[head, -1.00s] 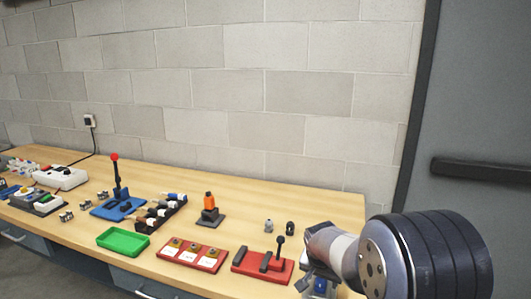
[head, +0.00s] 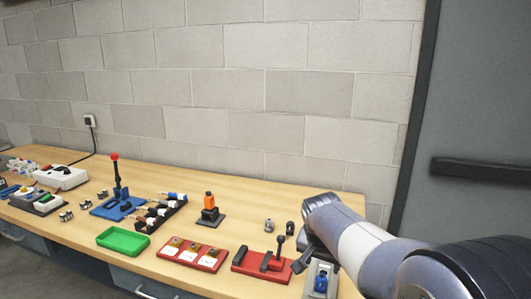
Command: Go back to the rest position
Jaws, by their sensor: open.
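My arm reaches in from the lower right in the head view. My gripper (head: 300,262) is small and partly hidden behind my own wrist, its dark finger over the right end of the red lever base (head: 248,267). It is open, and I see nothing held in it. A black lever (head: 279,246) stands on that red base, just left of my gripper.
A block wall rises behind. A grey door (head: 480,110) is at right.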

